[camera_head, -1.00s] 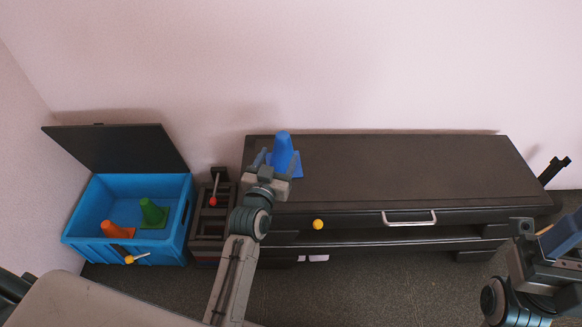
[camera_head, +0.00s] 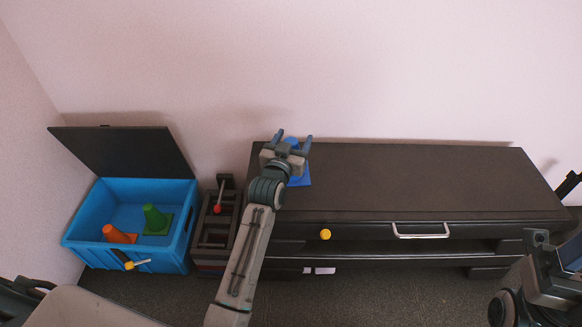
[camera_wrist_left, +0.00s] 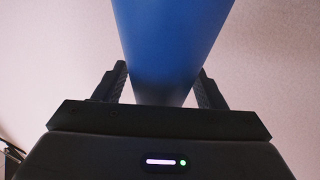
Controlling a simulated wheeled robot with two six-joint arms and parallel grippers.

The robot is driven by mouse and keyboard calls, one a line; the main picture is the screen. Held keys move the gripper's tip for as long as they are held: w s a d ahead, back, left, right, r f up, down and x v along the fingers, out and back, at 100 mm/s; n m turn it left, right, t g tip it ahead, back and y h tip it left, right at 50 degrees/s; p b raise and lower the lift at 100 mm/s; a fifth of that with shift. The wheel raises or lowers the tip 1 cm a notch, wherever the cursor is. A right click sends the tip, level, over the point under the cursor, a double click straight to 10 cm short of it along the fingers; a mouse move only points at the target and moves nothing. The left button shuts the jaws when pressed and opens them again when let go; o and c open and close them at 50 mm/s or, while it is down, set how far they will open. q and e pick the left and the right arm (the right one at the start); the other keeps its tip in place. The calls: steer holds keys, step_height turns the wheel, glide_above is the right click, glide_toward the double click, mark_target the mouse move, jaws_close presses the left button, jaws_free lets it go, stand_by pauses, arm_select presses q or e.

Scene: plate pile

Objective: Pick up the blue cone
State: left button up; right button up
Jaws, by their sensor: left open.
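The blue cone (camera_head: 302,179) stands on the left end of the dark cabinet top, largely hidden behind my left gripper in the head view. My left gripper (camera_head: 293,140) is open, with its two fingers pointing toward the wall at the cone. In the left wrist view the blue cone (camera_wrist_left: 170,45) fills the space between the two fingers of my left gripper (camera_wrist_left: 160,80). I cannot tell whether the fingers touch it. My right gripper (camera_head: 568,255) is at the right edge, partly cut off, and its jaws are unclear.
A blue open box (camera_head: 185,235) at the left holds an orange cone (camera_head: 118,234) and a green cone (camera_head: 154,218). A lever with a red knob (camera_head: 217,208) stands between box and cabinet (camera_head: 420,180). A yellow ball (camera_head: 325,234) shows at the cabinet front. The cabinet top's right part is clear.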

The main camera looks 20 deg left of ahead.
arm_select(q)
jaws_close()
steer(key=shift+r, duration=0.15)
